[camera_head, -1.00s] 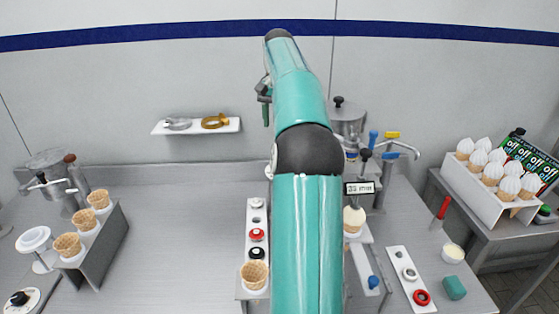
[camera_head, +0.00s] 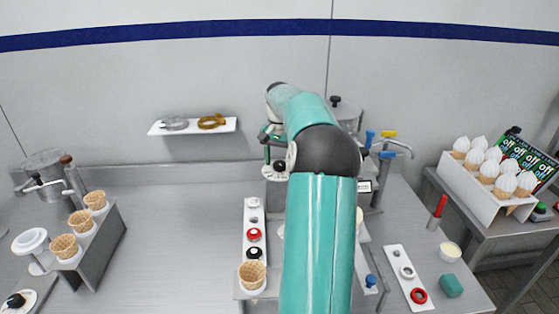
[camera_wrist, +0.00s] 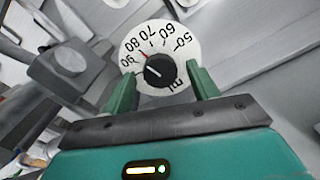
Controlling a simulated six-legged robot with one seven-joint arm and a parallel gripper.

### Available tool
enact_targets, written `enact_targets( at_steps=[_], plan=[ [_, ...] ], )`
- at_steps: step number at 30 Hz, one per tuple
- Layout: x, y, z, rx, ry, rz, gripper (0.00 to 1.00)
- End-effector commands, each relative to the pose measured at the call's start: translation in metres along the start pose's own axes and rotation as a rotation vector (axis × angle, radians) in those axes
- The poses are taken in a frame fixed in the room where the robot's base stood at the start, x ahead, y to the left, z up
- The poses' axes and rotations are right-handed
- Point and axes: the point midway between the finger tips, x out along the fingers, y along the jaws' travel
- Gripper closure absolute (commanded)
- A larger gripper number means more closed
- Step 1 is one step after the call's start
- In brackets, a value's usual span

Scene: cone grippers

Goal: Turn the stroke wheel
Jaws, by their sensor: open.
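The stroke wheel (camera_wrist: 158,50) is a round white dial with numbers from 50 to 90, "ml" on its rim and a dark knob with a pointer in the middle. In the wrist view it faces me at the centre, between my fingers. My gripper (camera_wrist: 163,72) is open, with one green finger at the dial's left edge and one at its right. I cannot tell whether the fingers touch it. In the head view my gripper (camera_head: 271,140) is just above the wheel (camera_head: 270,174), and my arm hides much of the area to its right.
A rack (camera_head: 98,240) with waffle cones stands at left, near a metal dispenser (camera_head: 50,180). A strip (camera_head: 254,222) with small knobs lies left of my arm. The left middle of the counter (camera_head: 175,230) is clear.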

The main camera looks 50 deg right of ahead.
Motion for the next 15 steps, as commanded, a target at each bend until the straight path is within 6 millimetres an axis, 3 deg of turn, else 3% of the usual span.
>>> enact_targets(
  at_steps=[9,15],
  plan=[
    [0.0034,-0.0001,0.0,0.0,0.0,0.0,0.43],
    [0.0032,-0.0001,0.0,0.0,0.0,0.0,0.82]
  ],
)
